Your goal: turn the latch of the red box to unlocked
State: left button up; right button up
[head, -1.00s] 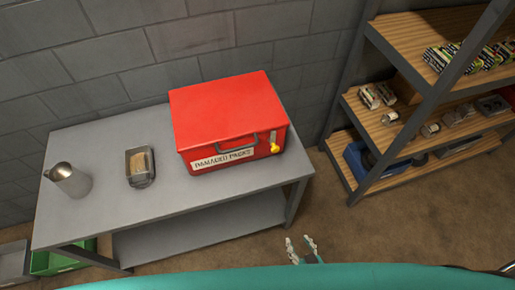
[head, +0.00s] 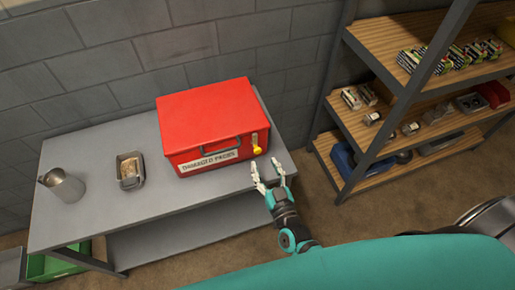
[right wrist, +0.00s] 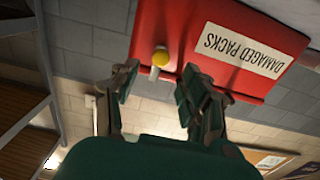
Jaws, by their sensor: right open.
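The red box (head: 208,118) stands shut on the grey table, with a "DAMAGED PACKS" label and a dark handle on its front. Its latch (head: 256,147) is at the right of the front face, a pale plate with a yellow knob at its lower end. In the right wrist view the yellow knob (right wrist: 160,58) shows ahead, between and beyond the fingertips of my right gripper (right wrist: 160,85). My right gripper (head: 267,174) is open and empty, just in front of and below the latch, apart from it. My left gripper is not in view.
The grey table (head: 95,205) also holds a metal jug (head: 63,186) and a small metal tray (head: 130,171) at the left. A shelf rack (head: 400,90) with packs and bins stands at the right. A green bin (head: 50,267) is at lower left.

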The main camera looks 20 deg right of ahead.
aim_at(258, 152)
jog(key=w, duration=0.6)
jog(key=shift+w+a, duration=0.15)
jog(key=shift+w, duration=0.25)
grip_shut()
